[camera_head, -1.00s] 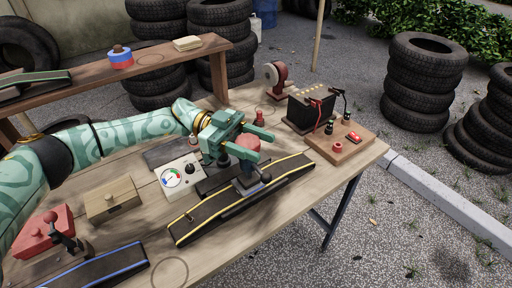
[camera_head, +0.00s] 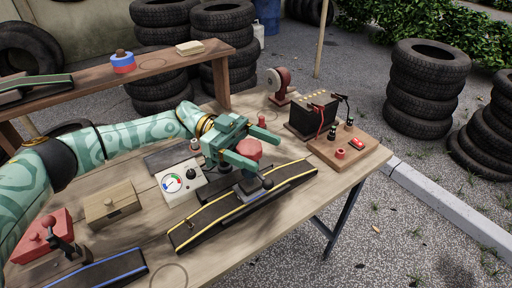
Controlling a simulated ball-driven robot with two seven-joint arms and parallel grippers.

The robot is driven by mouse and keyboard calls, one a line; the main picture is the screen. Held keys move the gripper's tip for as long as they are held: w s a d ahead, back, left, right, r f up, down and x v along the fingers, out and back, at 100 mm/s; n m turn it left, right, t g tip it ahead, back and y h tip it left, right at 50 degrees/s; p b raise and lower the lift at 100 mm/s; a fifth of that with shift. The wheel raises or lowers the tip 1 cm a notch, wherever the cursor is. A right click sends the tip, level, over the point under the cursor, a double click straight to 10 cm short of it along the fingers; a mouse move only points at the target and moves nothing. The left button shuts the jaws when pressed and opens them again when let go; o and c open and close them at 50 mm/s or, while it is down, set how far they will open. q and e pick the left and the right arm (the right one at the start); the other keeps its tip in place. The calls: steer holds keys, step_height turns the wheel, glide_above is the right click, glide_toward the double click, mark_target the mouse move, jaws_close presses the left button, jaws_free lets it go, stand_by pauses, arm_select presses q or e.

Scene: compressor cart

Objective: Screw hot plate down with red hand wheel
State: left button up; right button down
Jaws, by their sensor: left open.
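My left gripper (camera_head: 262,150) is open above the workbench, its two fingers pointing right and spread apart. The red hand wheel (camera_head: 249,149) shows between or just beyond the fingers; I cannot tell whether they touch it. Below it, a dark grey block (camera_head: 249,188), which looks like the hot plate, sits on a black strip with yellow edges (camera_head: 205,218). The gripper hides part of the wheel's stem and mounting. My right gripper is not in view.
A white gauge box (camera_head: 180,181) stands left of the strip, beside a wooden box (camera_head: 112,202). A red clamp-like tool (camera_head: 45,237) and a blue-edged strip (camera_head: 110,269) lie front left. A battery (camera_head: 312,112) and a terminal board (camera_head: 352,148) stand at the right.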

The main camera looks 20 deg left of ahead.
mark_target(257, 151)
arm_select(q)
steer(key=r, duration=0.1)
steer(key=r+p, duration=0.1)
steer(key=r, duration=0.1)
steer(key=r+p, duration=0.1)
steer(key=shift+s+d+r, duration=0.15)
steer(key=shift+s+r, duration=0.25)
steer(key=s+d+r+p, duration=0.3)
steer(key=s+r+p, duration=0.4)
steer(key=s, duration=0.5)
steer(key=shift+s+r, duration=0.4)
steer(key=shift+r, duration=0.15)
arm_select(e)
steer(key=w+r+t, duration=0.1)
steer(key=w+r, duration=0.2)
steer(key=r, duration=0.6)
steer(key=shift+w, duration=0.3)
arm_select(q)
steer(key=shift+d, duration=0.1)
